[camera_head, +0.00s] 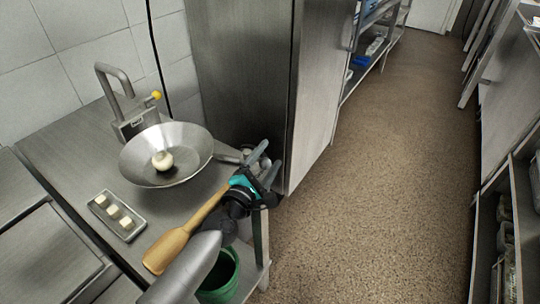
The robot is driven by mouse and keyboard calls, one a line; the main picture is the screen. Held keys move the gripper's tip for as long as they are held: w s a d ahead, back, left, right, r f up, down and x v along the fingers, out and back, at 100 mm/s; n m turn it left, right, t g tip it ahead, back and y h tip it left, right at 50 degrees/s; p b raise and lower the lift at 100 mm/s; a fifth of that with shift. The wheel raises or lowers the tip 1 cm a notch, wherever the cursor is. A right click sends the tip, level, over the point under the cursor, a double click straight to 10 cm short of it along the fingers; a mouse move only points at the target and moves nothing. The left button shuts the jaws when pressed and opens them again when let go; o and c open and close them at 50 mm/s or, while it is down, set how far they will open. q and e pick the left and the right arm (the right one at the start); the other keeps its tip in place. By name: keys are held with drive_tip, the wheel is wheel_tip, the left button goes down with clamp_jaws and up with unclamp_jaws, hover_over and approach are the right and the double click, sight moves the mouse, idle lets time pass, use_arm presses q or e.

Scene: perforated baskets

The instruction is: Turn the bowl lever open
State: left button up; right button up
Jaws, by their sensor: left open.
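A wide metal bowl (137,158) with a round whitish piece (162,160) in it sits on the steel counter. Behind it stands a grey machine (130,122) with a curved upright arm. A short lever with a yellow knob (156,95) sticks out at the machine's right side. A grey handle-like part (228,157) shows at the bowl's right rim, partly hidden near my gripper. My left gripper (267,162) is open and to the right of the bowl, by the counter's right edge, well apart from the yellow knob. I see nothing between its fingers. My right gripper is out of view.
A wooden paddle (172,242) lies near the counter's right edge, close to my left arm. A small tray (137,231) with several pale cubes is left of it. A green bin (226,284) stands below. A tall steel cabinet (240,70) rises behind my gripper. The floor at right is clear.

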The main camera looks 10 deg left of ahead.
use_arm(q)
drive_tip(key=shift+w+d, duration=0.15)
drive_tip(key=shift+w, duration=0.5)
drive_tip(key=shift+c, duration=0.3)
clamp_jaws()
